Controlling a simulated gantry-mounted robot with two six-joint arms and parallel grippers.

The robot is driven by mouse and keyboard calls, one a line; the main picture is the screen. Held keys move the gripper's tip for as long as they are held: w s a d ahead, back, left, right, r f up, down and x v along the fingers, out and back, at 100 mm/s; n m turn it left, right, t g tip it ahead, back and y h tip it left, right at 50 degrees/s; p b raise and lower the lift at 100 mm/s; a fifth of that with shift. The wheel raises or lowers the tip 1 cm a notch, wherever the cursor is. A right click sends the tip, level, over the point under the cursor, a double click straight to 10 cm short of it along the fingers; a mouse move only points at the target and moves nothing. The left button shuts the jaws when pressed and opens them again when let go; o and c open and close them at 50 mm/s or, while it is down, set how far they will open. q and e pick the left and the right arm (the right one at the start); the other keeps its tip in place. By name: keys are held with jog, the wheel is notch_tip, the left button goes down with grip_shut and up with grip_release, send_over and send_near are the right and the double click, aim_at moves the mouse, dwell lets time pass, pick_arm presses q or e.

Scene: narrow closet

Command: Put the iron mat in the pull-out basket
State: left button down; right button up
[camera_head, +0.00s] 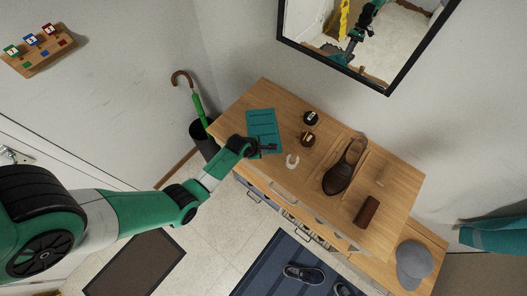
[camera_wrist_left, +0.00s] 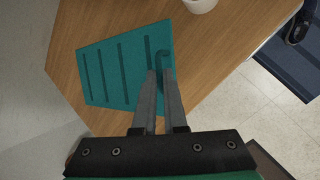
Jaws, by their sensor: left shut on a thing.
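The iron mat, a teal ribbed mat (camera_head: 262,124), lies on the wooden cabinet top near its left end. In the left wrist view the mat (camera_wrist_left: 112,72) lies under and ahead of my fingers. My left gripper (camera_head: 270,148) is at the mat's front edge. In the wrist view its fingers (camera_wrist_left: 160,78) are close together on the mat's edge near a hooked slot, shut on the mat. The pull-out basket cannot be clearly made out; drawer fronts and handles show below the cabinet top. My right gripper is not in view.
A grey cap (camera_head: 413,262) lies to the right. An umbrella (camera_head: 197,105) stands at the left end.

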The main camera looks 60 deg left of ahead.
pick_arm(q)
jog(key=f+b, duration=0.3)
jog(key=f, duration=0.1)
jog(key=shift+w+a+f, duration=0.1)
jog(key=shift+w+a, duration=0.1)
jog(key=shift+a, duration=0.1)
jog(key=c, duration=1)
grip_release()
jog(key=shift+r, duration=0.2)
jog(key=p+v, duration=1.1)
jog(key=v, duration=0.1)
